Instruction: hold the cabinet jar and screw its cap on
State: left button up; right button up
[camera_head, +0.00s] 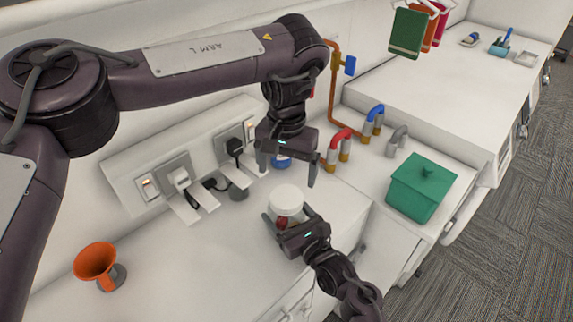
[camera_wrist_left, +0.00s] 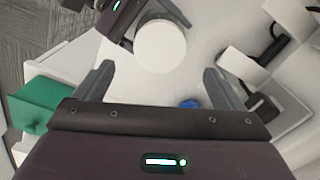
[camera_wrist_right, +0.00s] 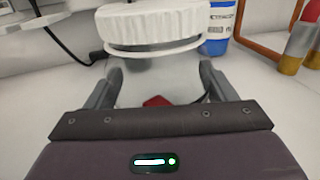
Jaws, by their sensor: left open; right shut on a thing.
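The clear jar (camera_wrist_right: 150,88) stands on the white counter with something red inside. My right gripper (camera_head: 289,219) is shut around its body. The white ribbed cap (camera_head: 286,197) sits on top of the jar; in the right wrist view the cap (camera_wrist_right: 150,25) has a pale ring under it, and I cannot tell how far it is threaded. My left gripper (camera_head: 288,168) is open and empty, above and behind the cap. In the left wrist view the cap (camera_wrist_left: 160,46) shows beyond the fingertips, apart from them.
A blue labelled container (camera_wrist_right: 219,22) stands behind the jar. Sockets with plugs (camera_head: 180,178) line the wall at left. An orange funnel-shaped thing (camera_head: 95,262) stands at front left. A green lidded box (camera_head: 420,188) and red and blue pipe handles (camera_head: 340,138) are at right.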

aim_at(286, 196)
pick_arm(q)
notch_tip(286, 196, down, 7)
jog(key=shift+f, duration=0.2)
dwell(0.3)
